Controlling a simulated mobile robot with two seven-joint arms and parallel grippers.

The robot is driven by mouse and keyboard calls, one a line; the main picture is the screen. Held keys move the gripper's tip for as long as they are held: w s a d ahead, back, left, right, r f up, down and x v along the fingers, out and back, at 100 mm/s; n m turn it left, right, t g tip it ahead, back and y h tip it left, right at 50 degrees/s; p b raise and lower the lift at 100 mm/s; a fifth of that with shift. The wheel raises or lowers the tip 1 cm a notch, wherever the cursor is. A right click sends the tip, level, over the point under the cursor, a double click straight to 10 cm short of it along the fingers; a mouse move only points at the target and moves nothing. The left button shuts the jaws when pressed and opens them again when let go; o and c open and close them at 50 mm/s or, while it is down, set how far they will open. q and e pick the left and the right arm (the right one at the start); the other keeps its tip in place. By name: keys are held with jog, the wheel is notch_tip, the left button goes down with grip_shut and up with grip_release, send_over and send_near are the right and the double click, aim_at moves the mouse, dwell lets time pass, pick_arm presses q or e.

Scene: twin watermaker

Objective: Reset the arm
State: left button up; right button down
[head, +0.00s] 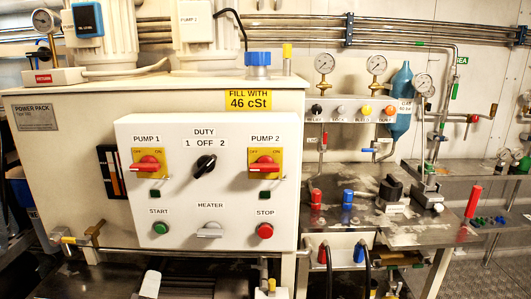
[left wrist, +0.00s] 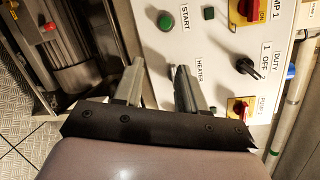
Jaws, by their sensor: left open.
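My left gripper (head: 151,283) shows only in part at the bottom edge of the head view, below the white control panel (head: 128,200). In the left wrist view my left gripper (left wrist: 159,67) has its two grey fingers apart, with nothing between them. The fingers overlap part of the panel in that view, and contact cannot be told. My right gripper is in neither view.
The panel carries the pump 1 switch (head: 148,163), duty knob (head: 205,164), pump 2 switch (head: 264,164), start button (head: 160,228), heater knob (head: 209,231) and stop button (head: 265,230). A steel bench (head: 400,233) with fittings stands right. A motor (left wrist: 82,52) lies left in the wrist view.

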pick_arm(q)
jog(key=s+a+f+n+g+h, duration=0.2)
jog(key=s+f+n+g, duration=0.1)
jog(key=f, duration=0.9)
jog(key=s+a+f+n+g+h, duration=0.2)
jog(key=s+a+f+n, duration=0.25)
jog(key=s+f, duration=0.25)
jog(key=s+a+f+n+g+h, duration=0.1)
jog(key=s+a+f+n+g, duration=0.15)
jog(key=s+f+n, duration=0.35)
jog(key=s+d+n+t+p, duration=0.1)
jog(key=d+n, duration=0.3)
jog(key=d, duration=0.5)
jog(key=shift+d+r+t+h, duration=0.25)
jog(key=shift+r+t+h, duration=0.1)
jog(key=shift+t, duration=0.1)
jog(key=shift+n, duration=0.25)
